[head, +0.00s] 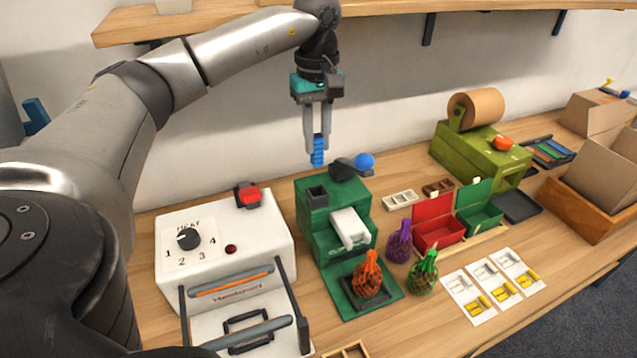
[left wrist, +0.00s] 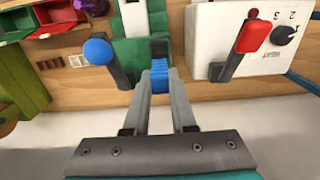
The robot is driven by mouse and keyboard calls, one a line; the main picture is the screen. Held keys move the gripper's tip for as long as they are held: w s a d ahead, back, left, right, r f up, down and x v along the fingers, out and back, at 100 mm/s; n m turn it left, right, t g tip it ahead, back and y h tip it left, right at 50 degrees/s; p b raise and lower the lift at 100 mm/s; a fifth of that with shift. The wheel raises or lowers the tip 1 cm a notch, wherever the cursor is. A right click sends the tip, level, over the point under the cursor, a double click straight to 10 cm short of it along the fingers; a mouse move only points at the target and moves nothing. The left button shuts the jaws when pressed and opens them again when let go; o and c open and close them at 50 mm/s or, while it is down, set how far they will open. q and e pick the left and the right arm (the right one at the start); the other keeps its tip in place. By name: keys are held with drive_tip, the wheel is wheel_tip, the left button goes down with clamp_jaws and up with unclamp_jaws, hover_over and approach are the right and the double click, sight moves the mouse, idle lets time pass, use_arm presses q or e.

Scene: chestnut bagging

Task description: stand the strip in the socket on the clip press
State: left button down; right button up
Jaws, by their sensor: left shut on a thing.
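My left gripper (head: 318,134) is shut on a blue ridged strip (head: 318,151), which hangs upright below the fingertips. The strip (left wrist: 159,72) also shows between the fingers of my left gripper (left wrist: 160,80) in the left wrist view. The green clip press (head: 335,240) stands on the bench below. Its dark square socket (head: 317,194) is on top at the left, and the strip is in the air above it, apart from it. A lever with a blue ball (head: 364,161) is beside the socket. My right gripper is not in view.
A white heat sealer (head: 225,250) with a red-topped lever (head: 249,195) stands left of the press. An orange net bag (head: 368,277) sits on the press's front tray. Purple (head: 399,243) and green (head: 424,272) net bags stand to the right. A shelf (head: 215,15) runs above.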

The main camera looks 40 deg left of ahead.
use_arm(q)
wheel_tip(320, 180, down, 10)
drive_tip(key=shift+r+b, duration=0.15)
drive_tip(key=shift+b, duration=0.2)
drive_tip(key=c, duration=0.7)
unclamp_jaws()
drive_tip(key=shift+c, duration=0.2)
wheel_tip(320, 180, up, 12)
drive_tip(key=shift+r+p, duration=0.1)
drive_tip(key=shift+p, duration=0.5)
